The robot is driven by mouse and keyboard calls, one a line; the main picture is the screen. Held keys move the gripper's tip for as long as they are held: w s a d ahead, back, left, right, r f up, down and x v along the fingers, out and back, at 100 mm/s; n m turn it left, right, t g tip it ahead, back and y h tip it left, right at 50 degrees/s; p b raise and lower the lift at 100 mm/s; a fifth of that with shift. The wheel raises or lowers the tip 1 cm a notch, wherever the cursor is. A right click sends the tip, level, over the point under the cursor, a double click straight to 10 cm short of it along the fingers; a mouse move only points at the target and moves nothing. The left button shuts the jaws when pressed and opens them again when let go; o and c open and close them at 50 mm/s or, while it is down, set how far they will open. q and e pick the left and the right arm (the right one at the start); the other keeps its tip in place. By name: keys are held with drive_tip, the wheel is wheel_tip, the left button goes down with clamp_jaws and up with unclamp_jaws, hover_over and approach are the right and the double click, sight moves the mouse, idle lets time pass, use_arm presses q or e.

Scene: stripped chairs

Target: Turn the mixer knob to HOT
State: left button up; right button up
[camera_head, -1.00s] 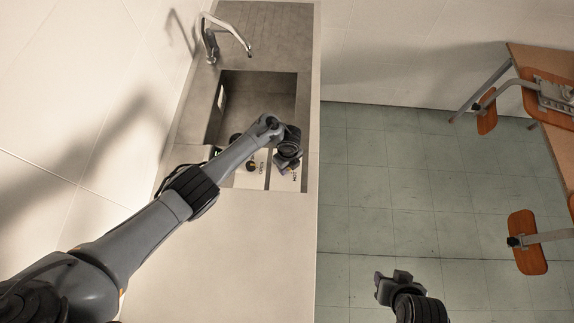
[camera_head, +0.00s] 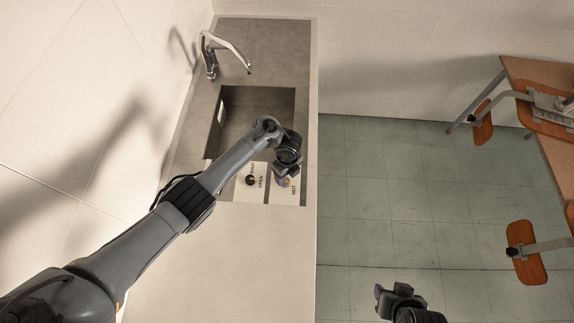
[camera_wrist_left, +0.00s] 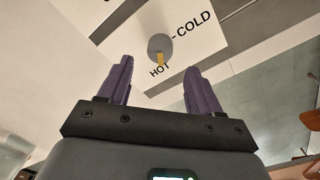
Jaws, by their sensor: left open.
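The mixer knob (camera_wrist_left: 160,45) is a small round grey knob on a white plate (camera_wrist_left: 200,30). Its yellow pointer (camera_wrist_left: 160,58) points at the word HOT; COLD is printed to the right. My left gripper shows in the wrist view (camera_wrist_left: 160,85) with its purple fingers apart and nothing between them. The knob lies beyond the fingertips, roughly centred between them. In the head view my left gripper (camera_head: 285,172) is over the HOT plate (camera_head: 292,197) and mostly hides the knob. My right gripper (camera_head: 393,292) hangs over the floor, away from the counter.
A second plate (camera_head: 246,194), marked OPEN, with a dark knob (camera_head: 251,180), lies left of the mixer plate. The sink basin (camera_head: 236,125) and faucet (camera_head: 210,62) are behind. The counter (camera_head: 265,260) in front is bare. A desk and chairs (camera_head: 527,265) stand right.

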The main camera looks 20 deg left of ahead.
sight(288, 182)
use_arm(q)
drive_tip(key=shift+w+r+p, duration=0.1)
drive_tip(key=shift+r+p, duration=0.5)
drive_tip(key=shift+r, duration=2.2)
drive_tip(key=s+d+f+n+t+h, duration=0.1)
drive_tip(key=s+d+f+n+t, duration=0.2)
drive_tip(key=s+n, duration=0.45)
drive_tip(key=s+a+r+n, duration=0.3)
drive_tip(key=s+r+n, duration=0.1)
drive_tip(key=s+r, duration=0.1)
drive_tip(key=s+a+r+n+p, duration=0.1)
drive_tip(key=s+a+r+n, duration=0.2)
drive_tip(key=s+r+n, duration=0.2)
drive_tip(key=s+a+r+n+t+p, duration=0.1)
drive_tip(key=s+a+r+n, duration=0.2)
drive_tip(key=s, duration=0.6)
wheel_tip(288, 182, up, 2)
drive_tip(key=shift+s+a+r+n+y, duration=0.2)
drive_tip(key=shift+a+r+n+y, duration=0.1)
drive_tip(key=shift+n, duration=0.75)
drive_tip(key=shift+d, duration=0.1)
